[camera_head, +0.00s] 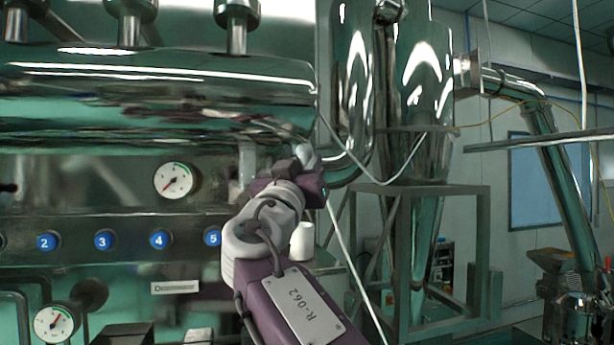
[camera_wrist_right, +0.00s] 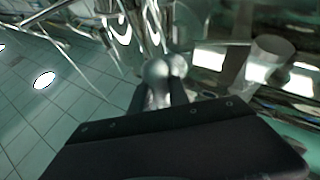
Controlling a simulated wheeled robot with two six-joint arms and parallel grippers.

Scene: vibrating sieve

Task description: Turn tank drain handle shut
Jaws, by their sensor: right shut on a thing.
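My right arm reaches up from the bottom middle of the head view. My right gripper (camera_head: 302,170) is at the right end of the large shiny steel tank (camera_head: 150,85), and its jaws are shut on the drain handle (camera_head: 307,157). Only a small rounded, pale metal part of the handle shows past the jaws. In the right wrist view the handle's round knob (camera_wrist_right: 157,70) sits at the fingertips, just beyond the dark gripper body. The drain valve behind it is mostly hidden by the gripper. My left gripper is in neither view.
Below the tank is a panel with blue numbered buttons (camera_head: 103,240) and a round gauge (camera_head: 173,180). A second gauge (camera_head: 56,322) is lower left. A steel frame (camera_head: 440,188) and a tall cone-shaped vessel (camera_head: 425,90) stand right of the gripper. A curved pipe passes close beside it.

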